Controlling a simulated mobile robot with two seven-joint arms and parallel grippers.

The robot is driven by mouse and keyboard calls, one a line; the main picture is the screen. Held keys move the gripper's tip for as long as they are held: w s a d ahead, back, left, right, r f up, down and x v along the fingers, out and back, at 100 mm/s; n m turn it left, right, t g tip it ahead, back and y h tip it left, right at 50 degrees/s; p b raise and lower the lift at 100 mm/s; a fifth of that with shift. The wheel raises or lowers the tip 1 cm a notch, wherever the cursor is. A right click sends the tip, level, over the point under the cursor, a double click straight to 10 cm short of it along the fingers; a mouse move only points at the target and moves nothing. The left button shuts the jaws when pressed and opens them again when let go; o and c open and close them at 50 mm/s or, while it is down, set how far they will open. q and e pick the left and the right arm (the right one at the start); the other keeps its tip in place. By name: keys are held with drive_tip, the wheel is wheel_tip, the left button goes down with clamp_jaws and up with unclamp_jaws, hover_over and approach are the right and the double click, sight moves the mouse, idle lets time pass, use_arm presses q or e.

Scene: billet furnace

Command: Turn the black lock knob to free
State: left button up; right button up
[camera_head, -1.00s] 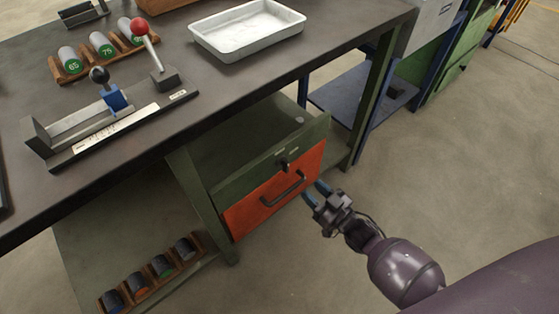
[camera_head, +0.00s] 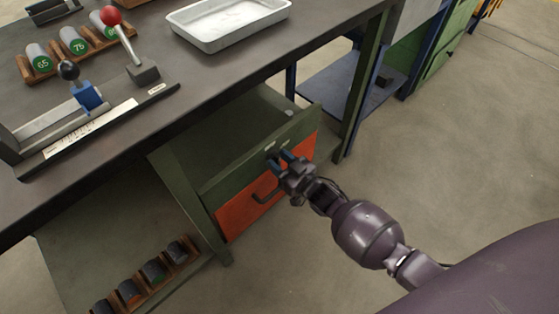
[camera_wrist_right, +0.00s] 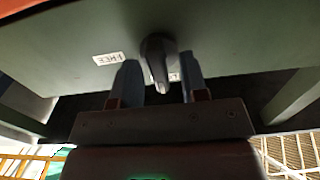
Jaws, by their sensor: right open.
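The black lock knob (camera_wrist_right: 157,58) is on the green panel above the orange drawer front. In the right wrist view its lever part points down in the picture. My right gripper (camera_wrist_right: 161,80) is open, with one finger on each side of the knob; I cannot tell whether either touches it. A white FREE label (camera_wrist_right: 108,58) shows upside down left of the knob. A second label (camera_wrist_right: 174,77) is mostly hidden beside the right finger. In the head view my right gripper (camera_head: 279,160) is at the panel and hides the knob. My left gripper is not in view.
The orange drawer front (camera_head: 235,213) with its dark handle (camera_head: 264,193) is just below the gripper. The workbench top (camera_head: 190,75) overhangs to the left, bearing a lever fixture (camera_head: 95,120) and a metal tray (camera_head: 228,35). Open floor (camera_head: 440,150) lies to the right.

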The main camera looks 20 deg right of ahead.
clamp_jaws()
drive_tip(key=shift+m, duration=0.3)
drive_tip(key=shift+d+f+m+b, duration=0.1)
drive_tip(key=shift+m+b, duration=0.05)
drive_tip(key=shift+m, duration=2.7)
drive_tip(key=shift+d+f+m+b, duration=0.1)
drive_tip(key=shift+f+m, duration=0.05)
drive_tip(key=shift+m, duration=2.75)
drive_tip(key=shift+d+f+m+b, duration=0.1)
drive_tip(key=shift+m+b, duration=0.05)
drive_tip(key=shift+m, duration=2.7)
unclamp_jaws()
drive_tip(key=shift+r, duration=0.1)
